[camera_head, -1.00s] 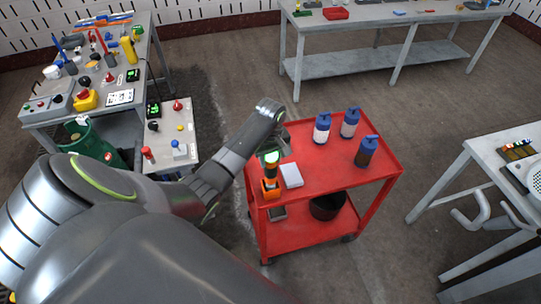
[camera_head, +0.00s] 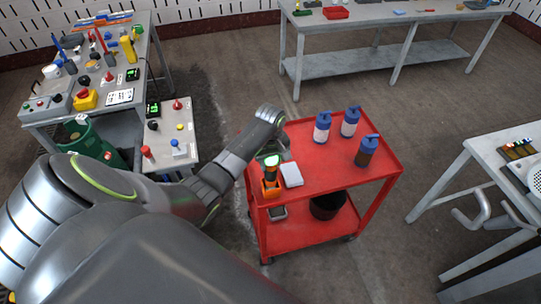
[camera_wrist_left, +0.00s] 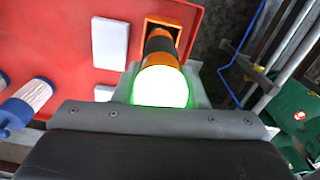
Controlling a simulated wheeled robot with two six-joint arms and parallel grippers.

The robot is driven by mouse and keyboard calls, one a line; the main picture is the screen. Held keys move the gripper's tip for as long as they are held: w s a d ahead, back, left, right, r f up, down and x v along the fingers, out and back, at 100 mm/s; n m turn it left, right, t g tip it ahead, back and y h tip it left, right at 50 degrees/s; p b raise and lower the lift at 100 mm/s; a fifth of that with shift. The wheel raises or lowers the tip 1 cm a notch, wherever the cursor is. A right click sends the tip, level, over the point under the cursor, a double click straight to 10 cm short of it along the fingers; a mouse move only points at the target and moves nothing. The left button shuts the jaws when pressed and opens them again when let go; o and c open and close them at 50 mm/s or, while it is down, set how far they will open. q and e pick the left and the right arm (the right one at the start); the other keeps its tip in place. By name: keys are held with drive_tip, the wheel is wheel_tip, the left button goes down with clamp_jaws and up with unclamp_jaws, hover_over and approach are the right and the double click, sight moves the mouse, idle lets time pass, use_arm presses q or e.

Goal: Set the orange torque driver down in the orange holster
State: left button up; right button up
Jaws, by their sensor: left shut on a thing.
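The orange torque driver (camera_head: 271,170) has a black grip and a glowing green-white end. It also shows in the left wrist view (camera_wrist_left: 158,58). My left gripper (camera_head: 270,160) is shut on it near the glowing end. The orange holster (camera_head: 270,190) stands at the left edge of the red cart's top. In the left wrist view the holster (camera_wrist_left: 177,24) is a square orange frame around the driver's far end. The driver's lower end is inside the holster's opening; how deep it sits is hidden. My right gripper is not in view.
A white block (camera_head: 292,175) stands close beside the holster on the red cart (camera_head: 325,182). Several blue-capped bottles (camera_head: 322,128) stand farther back and right. A cluttered workbench (camera_head: 88,105) is at left. The cart's front right is bare.

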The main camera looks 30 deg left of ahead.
use_arm(q)
drive_tip(key=shift+f, duration=0.45)
drive_tip(key=o, duration=1.4)
drive_tip(key=shift+c, duration=0.2)
